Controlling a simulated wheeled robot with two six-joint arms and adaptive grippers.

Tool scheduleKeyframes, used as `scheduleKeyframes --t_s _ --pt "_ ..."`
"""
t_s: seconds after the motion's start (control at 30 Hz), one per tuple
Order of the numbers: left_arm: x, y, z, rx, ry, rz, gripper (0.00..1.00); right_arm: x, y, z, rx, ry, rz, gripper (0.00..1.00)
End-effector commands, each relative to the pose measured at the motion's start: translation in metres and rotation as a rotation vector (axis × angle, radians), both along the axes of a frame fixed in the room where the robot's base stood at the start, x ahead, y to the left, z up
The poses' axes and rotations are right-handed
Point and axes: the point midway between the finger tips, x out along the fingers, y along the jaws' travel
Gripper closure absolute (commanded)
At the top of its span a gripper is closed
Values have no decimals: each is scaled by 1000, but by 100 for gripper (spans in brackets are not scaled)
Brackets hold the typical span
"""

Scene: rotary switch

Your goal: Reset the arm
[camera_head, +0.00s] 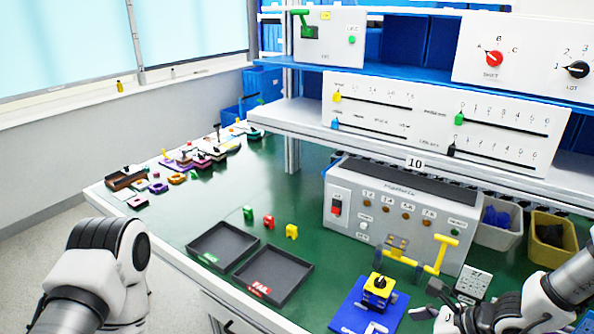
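My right arm comes in from the lower right, and its dark gripper (424,300) is over the bench's front right. Its fingers look spread apart with nothing between them. It is just right of a blue base plate (348,318) that carries a yellow and black block (378,290). My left arm (110,255) is at the lower left, off the bench; its fingers are not visible. A red rotary knob (494,58) marked SHIFT and a black rotary knob (578,69) marked LOT sit on the upper right panel.
A grey control box (390,205) with a yellow handle (440,254) stands behind the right gripper. Two black trays (273,275) lie front centre, with small coloured blocks (268,222) behind them. Bins (500,236) stand at right.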

Motion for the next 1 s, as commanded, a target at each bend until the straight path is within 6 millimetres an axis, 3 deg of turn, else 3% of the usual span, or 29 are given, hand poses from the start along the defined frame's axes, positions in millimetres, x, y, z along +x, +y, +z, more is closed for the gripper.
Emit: scheduleKeyframes --t_s 0.27,0.37,0.57,0.67,0.73,0.83,0.9,1.0 --pt "0 0 0 0 0 0 60 -34 8 -50 -34 123 43 9" --pt "0 0 0 0 0 0 60 -55 16 -69 -54 173 99 9" --pt "0 0 0 0 0 0 60 -122 26 -109 -133 288 336 9" --pt "0 0 0 0 0 0 60 -171 23 -130 -200 358 532 9" --pt "0 0 0 0 0 0 60 -215 14 -145 -265 409 733 9" --pt "0 0 0 0 0 0 60 -281 -18 -165 -398 430 1167 9" --pt "0 0 0 0 0 0 60 -301 -41 -176 -490 348 1478 9" --pt "0 0 0 0 0 0 60 -292 -53 -191 -607 97 1819 9"
